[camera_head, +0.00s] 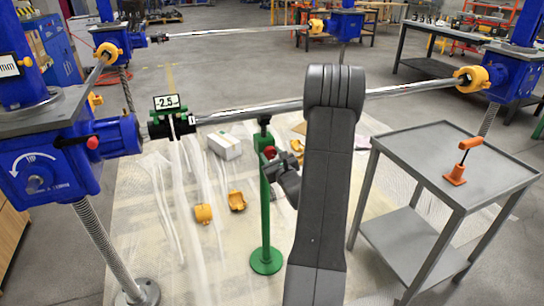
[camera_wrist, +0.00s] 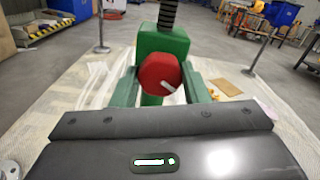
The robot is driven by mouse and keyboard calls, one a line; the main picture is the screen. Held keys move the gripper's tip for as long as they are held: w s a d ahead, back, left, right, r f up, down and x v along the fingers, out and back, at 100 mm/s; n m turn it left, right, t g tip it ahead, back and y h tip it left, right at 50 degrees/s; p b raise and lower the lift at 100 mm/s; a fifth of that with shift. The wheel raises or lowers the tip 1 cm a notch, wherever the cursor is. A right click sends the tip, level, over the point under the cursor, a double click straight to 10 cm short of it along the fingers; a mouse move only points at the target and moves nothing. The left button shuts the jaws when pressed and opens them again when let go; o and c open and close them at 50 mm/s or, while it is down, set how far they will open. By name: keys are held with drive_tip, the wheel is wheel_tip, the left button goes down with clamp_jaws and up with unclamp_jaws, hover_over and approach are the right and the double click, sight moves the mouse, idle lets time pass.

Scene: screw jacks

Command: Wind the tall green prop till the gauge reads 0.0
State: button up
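The tall green prop (camera_head: 265,215) stands upright on a round green foot under the long rod, left of centre in the head view. A threaded screw (camera_wrist: 168,14) rises from the prop's green head. The gauge (camera_head: 167,102) on the rod reads -2.5.
A grey two-shelf trolley (camera_head: 445,150) with an orange tool (camera_head: 462,160) stands at the right. Blue screw jacks (camera_head: 50,160) hold the rod ends. A white box (camera_head: 224,145) and yellow pieces (camera_head: 237,201) lie on the floor sheet left of the prop.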

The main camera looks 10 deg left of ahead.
drive_tip(key=shift+m, duration=0.4)
drive_tip(key=m, duration=0.4)
drive_tip(key=shift+m, duration=0.3)
drive_tip(key=m, duration=0.6)
drive_tip(key=shift+d+f, duration=0.1)
idle(0.4)
drive_tip(key=o, duration=1)
drive_tip(key=shift+d, duration=0.1)
drive_tip(key=p+v, duration=0.1)
drive_tip(key=v, duration=1.2)
drive_tip(key=shift+s+d, duration=0.2)
drive_tip(key=shift+s, duration=0.1)
idle(0.4)
